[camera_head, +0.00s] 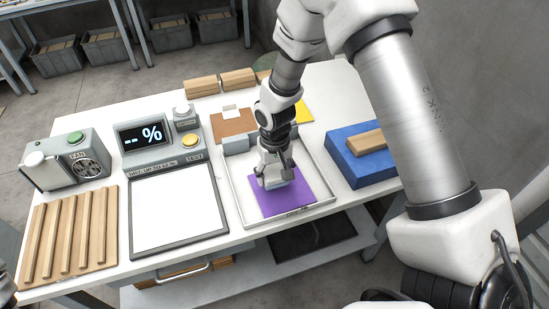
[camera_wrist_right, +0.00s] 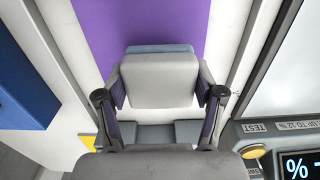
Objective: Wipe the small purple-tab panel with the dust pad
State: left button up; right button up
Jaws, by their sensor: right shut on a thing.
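A flat purple panel (camera_head: 293,197) lies in the front part of a shallow white tray (camera_head: 243,202) on the table. My right gripper (camera_head: 273,180) is over the panel, pointing down. It is shut on the dust pad (camera_head: 277,184), a grey block with a blue edge. In the right wrist view the pad (camera_wrist_right: 158,84) sits between the two fingers (camera_wrist_right: 160,96), with the purple panel (camera_wrist_right: 145,22) beyond it. I cannot tell whether the pad touches the panel. A purple tab cannot be made out. My left gripper is not clearly in view.
A framed white plate with a display unit (camera_head: 143,134) and a fan box (camera_head: 66,160) stand left of the tray. A slatted wooden board (camera_head: 72,235) is front left. A blue block (camera_head: 352,165) with a wooden bar is right. Brown (camera_head: 232,124) and yellow (camera_head: 304,111) panels lie behind.

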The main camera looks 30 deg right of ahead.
jog(key=shift+d+r+p, duration=0.1)
jog(key=shift+r+p, duration=0.25)
jog(key=shift+r, duration=0.35)
jog(key=shift+w+a+r+p, duration=0.1)
jog(key=shift+a+r+p, duration=0.05)
jog(key=shift+r+p, duration=0.45)
jog(key=shift+a+r+p, duration=0.1)
jog(key=shift+r+p, duration=0.35)
jog(key=shift+r, duration=0.1)
jog(key=shift+d+r+p, duration=0.15)
jog(key=shift+r+p, duration=0.4)
jog(key=shift+r, duration=0.1)
